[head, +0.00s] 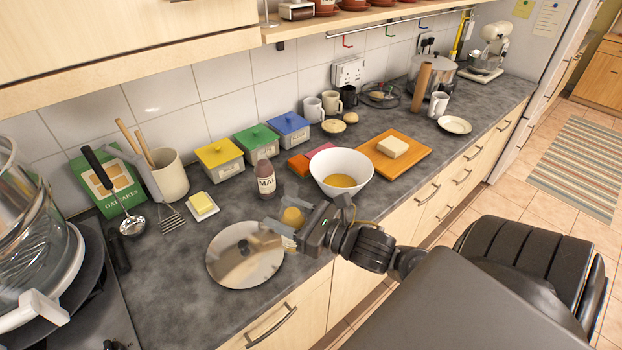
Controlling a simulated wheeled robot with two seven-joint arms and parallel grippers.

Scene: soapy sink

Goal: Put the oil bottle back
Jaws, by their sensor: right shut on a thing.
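My right gripper (284,230) reaches in from the lower right, low over the counter's front part. It is shut on a small see-through bottle with yellow contents (292,216), which looks like the oil bottle. The fingers cover part of it, and I cannot tell whether its base touches the counter. It is to the right of the round steel lid and in front of the brown-capped bottle labelled MAL (266,182). My left gripper is not in view.
A round steel lid (240,268) lies by the front edge. A white bowl (338,162) with yellow liquid stands right of the bottles. Yellow, green and blue tins (220,158) line the wall. A wooden board (414,163) with a pale block is further right.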

